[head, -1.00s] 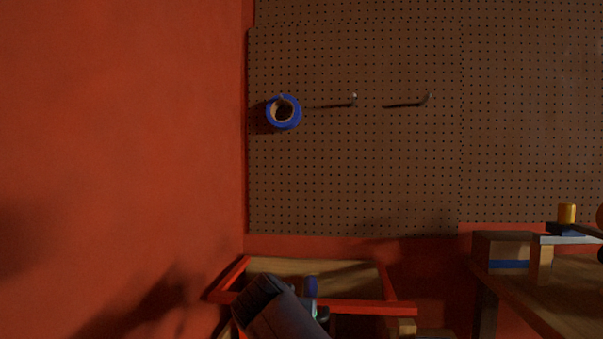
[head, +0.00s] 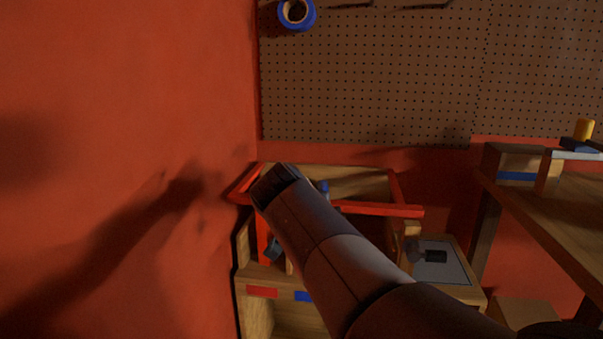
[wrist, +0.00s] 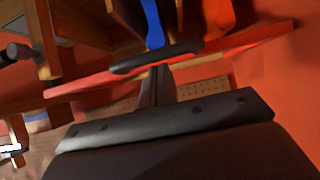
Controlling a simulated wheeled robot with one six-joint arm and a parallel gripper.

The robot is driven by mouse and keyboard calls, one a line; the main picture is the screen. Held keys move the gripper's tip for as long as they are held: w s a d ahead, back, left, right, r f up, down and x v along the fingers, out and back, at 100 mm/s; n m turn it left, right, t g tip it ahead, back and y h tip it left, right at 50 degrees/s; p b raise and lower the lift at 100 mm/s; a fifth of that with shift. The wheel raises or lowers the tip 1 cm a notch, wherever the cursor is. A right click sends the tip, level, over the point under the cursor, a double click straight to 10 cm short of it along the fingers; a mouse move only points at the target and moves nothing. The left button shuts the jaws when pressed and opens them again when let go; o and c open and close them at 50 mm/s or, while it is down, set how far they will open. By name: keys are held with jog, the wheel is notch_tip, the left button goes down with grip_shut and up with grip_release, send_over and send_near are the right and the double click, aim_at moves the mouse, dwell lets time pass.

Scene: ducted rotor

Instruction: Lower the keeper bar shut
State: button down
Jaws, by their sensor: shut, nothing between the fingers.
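A red bar (head: 380,210), likely the keeper bar, runs across the front of a raised red frame (head: 397,186) in the head view. My arm covers part of it. In the wrist view the red bar (wrist: 85,83) slants across the picture, with a dark grip (wrist: 155,58) near its middle. My gripper (wrist: 156,72) is shut and empty, its fingertips close to that grip. I cannot tell whether they touch it. In the head view my arm hides the fingers.
Below the frame stands a wooden unit (head: 243,290) with red and blue labels. A grey plate (head: 455,268) with a dark tool lies to its right. A wooden bench (head: 540,210) is at the right. The orange wall (head: 120,120) is close on the left, a pegboard (head: 380,80) behind.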

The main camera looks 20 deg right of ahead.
jog(key=s+a+r+p, duration=0.1)
jog(key=s+a+r, duration=0.1)
jog(key=s+a, duration=0.4)
jog(key=s, duration=0.2)
jog(key=shift+s+r, duration=0.35)
jog(key=shift+r, duration=0.05)
jog(key=shift+w+d, duration=0.1)
jog(key=w+r+b+x, duration=0.1)
jog(key=b+x, duration=0.2)
jog(key=x, duration=0.8)
jog(key=shift+d+r+b, duration=0.2)
jog(key=shift+d+b, duration=0.1)
jog(key=shift+d, duration=0.1)
jog(key=shift+w+f, duration=0.1)
jog(key=shift+f, duration=0.1)
